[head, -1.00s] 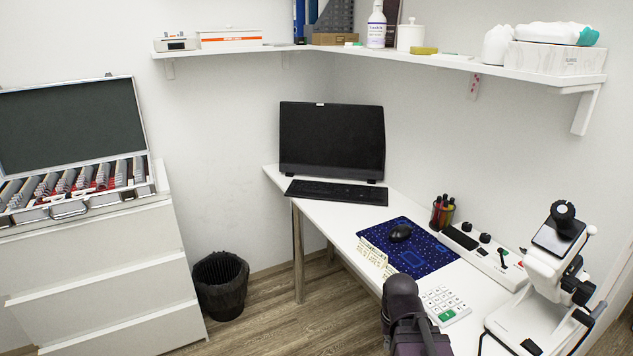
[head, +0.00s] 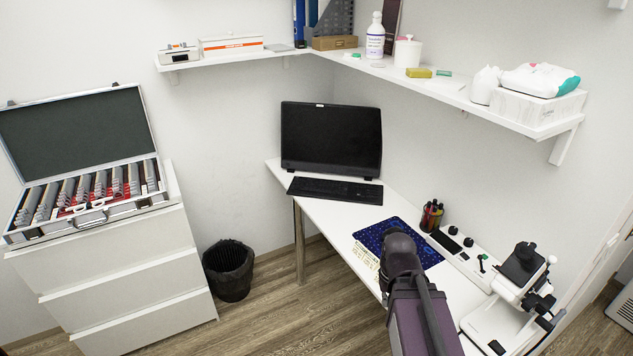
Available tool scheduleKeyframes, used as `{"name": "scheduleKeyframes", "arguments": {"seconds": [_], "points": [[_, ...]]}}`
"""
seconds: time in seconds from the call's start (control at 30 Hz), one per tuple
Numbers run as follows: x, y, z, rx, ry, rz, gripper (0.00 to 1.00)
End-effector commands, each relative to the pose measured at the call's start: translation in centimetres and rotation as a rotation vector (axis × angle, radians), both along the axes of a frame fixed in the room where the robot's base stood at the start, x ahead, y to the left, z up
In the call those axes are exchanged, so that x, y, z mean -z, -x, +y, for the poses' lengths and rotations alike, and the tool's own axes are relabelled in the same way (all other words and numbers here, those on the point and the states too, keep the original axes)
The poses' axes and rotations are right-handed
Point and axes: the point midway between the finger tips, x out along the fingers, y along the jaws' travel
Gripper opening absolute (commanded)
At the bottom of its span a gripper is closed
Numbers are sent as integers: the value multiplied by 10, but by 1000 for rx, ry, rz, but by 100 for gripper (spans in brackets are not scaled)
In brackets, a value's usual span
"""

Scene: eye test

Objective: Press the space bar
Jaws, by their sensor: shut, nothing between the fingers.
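The black keyboard (head: 335,190) lies on the white desk (head: 318,207), just in front of the dark monitor (head: 331,138). Its space bar is too small to make out from here. My dark arm rises from the bottom of the head view, with its rounded joint in front of the blue mouse mat (head: 428,250). The arm is apart from the keyboard in the picture, below and to the right of it. My gripper's fingers do not show.
A pen holder (head: 432,216), a white control panel (head: 462,259) and a white instrument (head: 515,285) stand along the desk's right side. A cream card (head: 366,258) lies by the mat. A black bin (head: 229,270) stands on the floor, left of the desk. A wall shelf (head: 440,86) runs above.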

Motion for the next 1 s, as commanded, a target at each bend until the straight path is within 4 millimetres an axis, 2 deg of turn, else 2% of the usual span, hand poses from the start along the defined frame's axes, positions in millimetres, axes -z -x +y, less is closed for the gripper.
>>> {"name": "scheduleKeyframes", "arguments": {"seconds": [0.03, 0.6, 0.8, 1.0], "points": [[-20, 0, 0, 0, 0, 0, 0], [-129, 0, 0, 0, 0, 0, 0], [-156, 0, 0, 0, 0, 0, 0], [-166, 0, 0, 0, 0, 0, 0]]}}
